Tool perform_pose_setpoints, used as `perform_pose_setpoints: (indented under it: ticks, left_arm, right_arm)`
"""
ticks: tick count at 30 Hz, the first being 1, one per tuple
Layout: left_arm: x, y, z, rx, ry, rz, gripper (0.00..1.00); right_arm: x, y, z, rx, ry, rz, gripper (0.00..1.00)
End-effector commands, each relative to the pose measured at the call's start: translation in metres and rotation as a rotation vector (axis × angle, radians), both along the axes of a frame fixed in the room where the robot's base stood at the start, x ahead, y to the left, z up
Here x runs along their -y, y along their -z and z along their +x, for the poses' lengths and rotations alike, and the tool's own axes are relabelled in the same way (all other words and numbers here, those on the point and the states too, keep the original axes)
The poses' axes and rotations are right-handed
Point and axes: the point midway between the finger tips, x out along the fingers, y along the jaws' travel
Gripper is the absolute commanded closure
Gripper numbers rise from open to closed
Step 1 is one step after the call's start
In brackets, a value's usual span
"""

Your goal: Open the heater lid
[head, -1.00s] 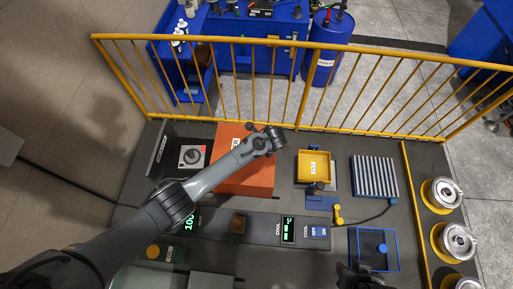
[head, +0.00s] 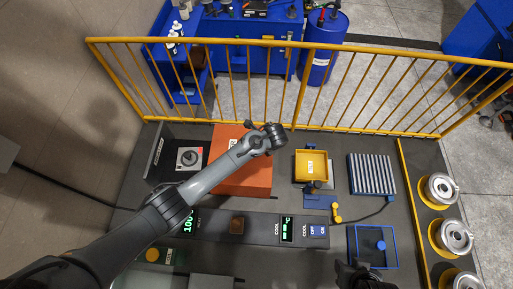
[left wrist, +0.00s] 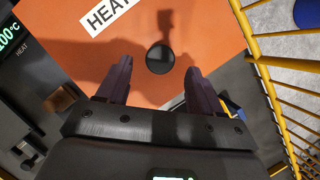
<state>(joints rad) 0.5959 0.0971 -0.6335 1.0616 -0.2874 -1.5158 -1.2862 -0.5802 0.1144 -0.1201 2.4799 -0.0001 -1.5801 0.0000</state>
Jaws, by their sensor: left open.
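The heater is an orange box with an orange lid (head: 240,180), left of the middle of the bench, and the lid looks shut. In the left wrist view the lid (left wrist: 208,28) fills the upper middle, with a white HEAT label (left wrist: 108,14) and a round black knob (left wrist: 160,59). My left gripper (left wrist: 154,78) is open and empty above the lid, its two fingers on either side of the knob and a little short of it. In the head view my left arm covers part of the lid, and its gripper's fingers are hidden. A dark piece at the bottom edge may be my right gripper (head: 358,275).
A yellow railing (head: 300,85) runs behind the bench. A yellow tray (head: 312,164), a striped grey plate (head: 372,175) and a blue-framed tray (head: 372,248) stand right of the heater. A control panel (head: 265,228) lies in front. Several round metal pots (head: 440,187) line the right edge.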

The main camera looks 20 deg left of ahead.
Motion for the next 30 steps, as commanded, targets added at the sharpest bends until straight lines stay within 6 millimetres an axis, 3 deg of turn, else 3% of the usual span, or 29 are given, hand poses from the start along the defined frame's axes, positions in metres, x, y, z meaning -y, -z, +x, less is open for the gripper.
perform_pose_setpoints:
  ticks: [6,12,30]
  left_arm:
    - [0.014,-0.036,-0.007,0.003,0.001,-0.004,0.34]
    - [0.021,-0.057,-0.012,0.001,-0.001,-0.002,0.34]
    - [0.024,-0.065,-0.014,0.000,0.000,0.000,0.34]
  right_arm:
    - [0.000,0.000,0.000,0.000,-0.001,-0.001,0.57]
    - [0.002,0.000,0.000,0.000,-0.005,-0.008,0.57]
    - [0.002,0.000,0.000,0.000,-0.004,-0.007,0.57]
